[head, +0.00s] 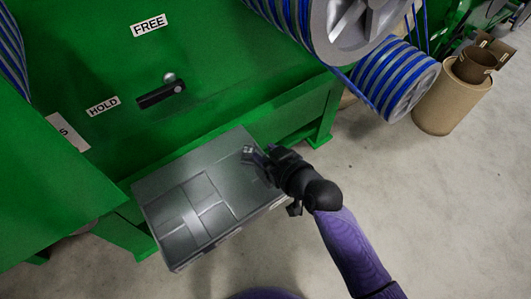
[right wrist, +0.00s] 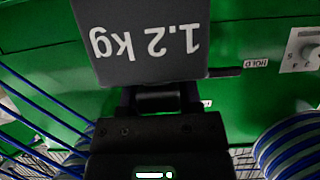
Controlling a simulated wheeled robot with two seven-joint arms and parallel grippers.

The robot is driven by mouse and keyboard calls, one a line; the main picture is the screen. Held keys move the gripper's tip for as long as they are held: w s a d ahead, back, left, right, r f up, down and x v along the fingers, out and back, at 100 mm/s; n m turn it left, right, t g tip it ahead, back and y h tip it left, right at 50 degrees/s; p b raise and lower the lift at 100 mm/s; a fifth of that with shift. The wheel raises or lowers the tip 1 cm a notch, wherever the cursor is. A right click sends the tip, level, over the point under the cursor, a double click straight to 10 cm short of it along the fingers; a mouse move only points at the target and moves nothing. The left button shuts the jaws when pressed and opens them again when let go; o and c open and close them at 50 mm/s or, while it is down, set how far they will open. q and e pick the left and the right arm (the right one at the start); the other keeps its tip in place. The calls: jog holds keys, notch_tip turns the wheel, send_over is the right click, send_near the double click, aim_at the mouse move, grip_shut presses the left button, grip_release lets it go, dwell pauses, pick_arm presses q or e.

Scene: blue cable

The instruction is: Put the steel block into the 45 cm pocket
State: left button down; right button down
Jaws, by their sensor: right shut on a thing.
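The steel block (right wrist: 145,40) is a grey block marked "1.2 kg", which reads upside down in the right wrist view. My right gripper (head: 256,158) is shut on it, with the block beyond the fingers. In the head view the block is hard to tell from the grey tray behind it. The grey tray (head: 163,205) has several recessed pockets, mostly in its left and front part. The right gripper is over the tray's right back part. Small labels run along the tray's front edge, too small to read. My left gripper is not in view.
A green machine (head: 95,60) stands behind the tray, with a black lever (head: 160,94) between the FREE and HOLD signs. Blue cable reels (head: 395,88) are at the upper right. A brown cardboard tube (head: 450,100) stands on the floor. The concrete floor at right is clear.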

notch_tip(320, 180, down, 6)
jog(key=b, duration=0.3)
jog(key=shift+r, duration=0.25)
jog(key=shift+f, duration=0.15)
jog(key=c, duration=0.7)
grip_release()
jog(key=shift+f, duration=0.1)
jog(key=o, duration=0.4)
